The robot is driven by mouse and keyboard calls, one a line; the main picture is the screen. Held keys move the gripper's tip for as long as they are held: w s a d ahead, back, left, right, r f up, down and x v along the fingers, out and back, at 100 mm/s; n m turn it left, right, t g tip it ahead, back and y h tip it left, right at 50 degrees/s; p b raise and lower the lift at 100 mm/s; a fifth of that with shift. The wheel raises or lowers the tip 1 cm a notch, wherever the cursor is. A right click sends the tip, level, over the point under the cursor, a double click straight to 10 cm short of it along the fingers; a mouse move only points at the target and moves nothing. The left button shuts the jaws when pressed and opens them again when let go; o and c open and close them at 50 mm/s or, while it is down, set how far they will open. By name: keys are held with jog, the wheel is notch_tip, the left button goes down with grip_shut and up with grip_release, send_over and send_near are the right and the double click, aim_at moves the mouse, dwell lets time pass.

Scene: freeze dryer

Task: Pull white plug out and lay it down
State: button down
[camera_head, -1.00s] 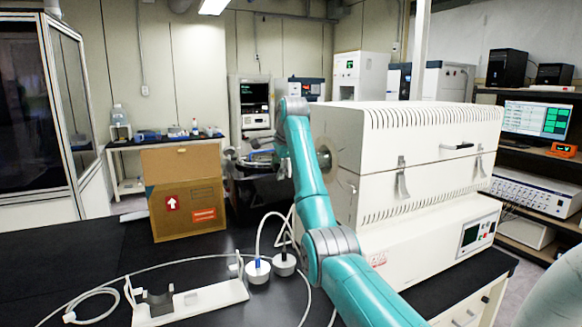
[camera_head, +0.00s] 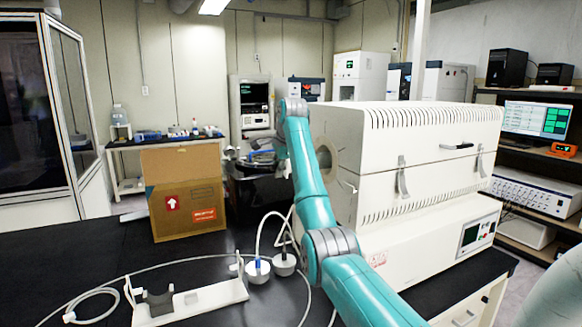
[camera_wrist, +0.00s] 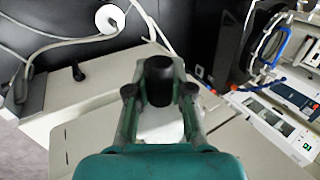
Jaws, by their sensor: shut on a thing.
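My gripper (camera_wrist: 160,92) shows in the wrist view, shut with a black cylindrical piece between its fingers. A white piece, which looks like the plug (camera_wrist: 161,124), shows just behind the black piece, between the fingers; its full outline is hidden. In the head view my teal arm hides most of the gripper and what it holds. The white box-shaped furnace (camera_head: 420,148) stands right of the arm. A round port (camera_head: 325,163) shows on its left end, partly covered by my arm.
On the black bench are a cardboard box (camera_head: 186,205), a white stand (camera_head: 205,297) with a dark cradle, and two round white pieces (camera_head: 258,271) with cables. Bare bench top (camera_head: 80,255) lies at the left. A white cable curves across the front.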

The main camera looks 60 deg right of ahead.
dwell(0.3)
jog(key=w+a, duration=0.5)
jog(key=a, duration=0.3)
dwell(1.0)
jog(key=shift+a, duration=0.1)
